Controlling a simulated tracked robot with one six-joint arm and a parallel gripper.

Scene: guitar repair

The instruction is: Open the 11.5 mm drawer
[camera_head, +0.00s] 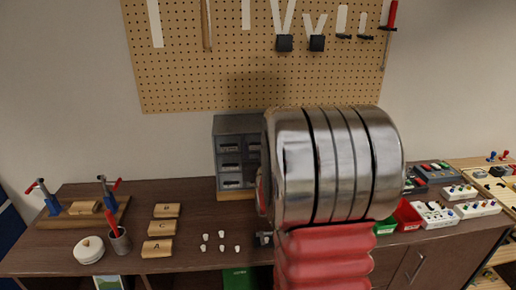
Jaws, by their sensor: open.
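A small dark grey drawer cabinet (236,124) stands at the back of the brown workbench, against the wall, on a light wooden base. Its left column of drawers shows with pale labels, and all the drawer fronts I can see look closed. The labels are too small to read, so I cannot tell which drawer is the 11.5 mm one. My own arm, a large metal cylinder above red bellows, covers the right part of the cabinet. My gripper does not show; it is hidden behind the arm.
On the workbench (190,190), wooden blocks marked B (166,210), C (160,228) and A (157,249) and several small white pieces (221,247) lie left of my arm. Red and green bins (407,216) are right.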

